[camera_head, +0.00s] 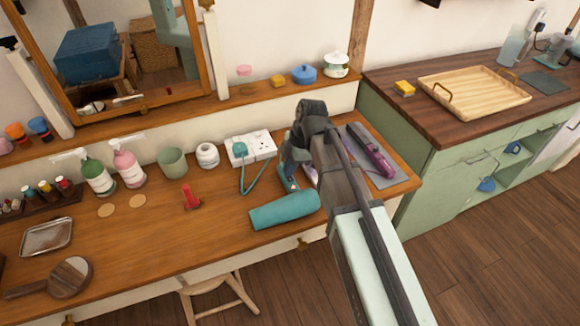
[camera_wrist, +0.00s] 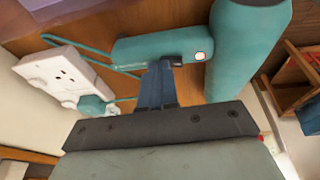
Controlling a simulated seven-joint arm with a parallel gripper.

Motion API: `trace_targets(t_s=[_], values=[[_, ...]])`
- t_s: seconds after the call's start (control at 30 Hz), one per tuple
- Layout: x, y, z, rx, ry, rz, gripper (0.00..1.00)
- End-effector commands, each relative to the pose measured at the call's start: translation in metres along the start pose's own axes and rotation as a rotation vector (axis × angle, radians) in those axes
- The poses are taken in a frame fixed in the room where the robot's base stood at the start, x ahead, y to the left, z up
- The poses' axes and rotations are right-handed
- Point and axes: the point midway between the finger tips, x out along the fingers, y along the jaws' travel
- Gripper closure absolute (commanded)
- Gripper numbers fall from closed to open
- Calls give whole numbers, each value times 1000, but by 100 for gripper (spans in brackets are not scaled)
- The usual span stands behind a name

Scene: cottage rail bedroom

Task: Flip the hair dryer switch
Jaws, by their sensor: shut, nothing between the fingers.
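The teal hair dryer (camera_head: 285,210) lies on the wooden dressing table, its wide barrel toward the front. Its barrel (camera_wrist: 247,45) and handle (camera_wrist: 140,48) show large in the wrist view. On the handle near the barrel is a small round white spot with a red rim (camera_wrist: 201,56), with a dark piece beside it; I cannot tell which is the switch or how it is set. My gripper (camera_wrist: 168,62) is shut and empty, its fingertips at the handle's edge just beside the spot. Contact is unclear. In the head view my arm partly hides the handle.
A teal cord runs from the dryer to a white socket block (camera_head: 262,147), also in the wrist view (camera_wrist: 65,72). A purple styling tool (camera_head: 372,152) lies on a grey mat to the right. A red clip-like item (camera_head: 190,198), green cup (camera_head: 172,161) and bottles stand left.

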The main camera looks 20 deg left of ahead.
Motion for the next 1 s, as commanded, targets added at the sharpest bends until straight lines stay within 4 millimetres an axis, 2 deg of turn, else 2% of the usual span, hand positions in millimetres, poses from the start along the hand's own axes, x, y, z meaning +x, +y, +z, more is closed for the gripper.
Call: trace_targets(t_s=[0.5, 1.0], values=[[-3, -16, -1, 0, 0, -1, 100], [-9, -14, -3, 0, 0, 0, 100]])
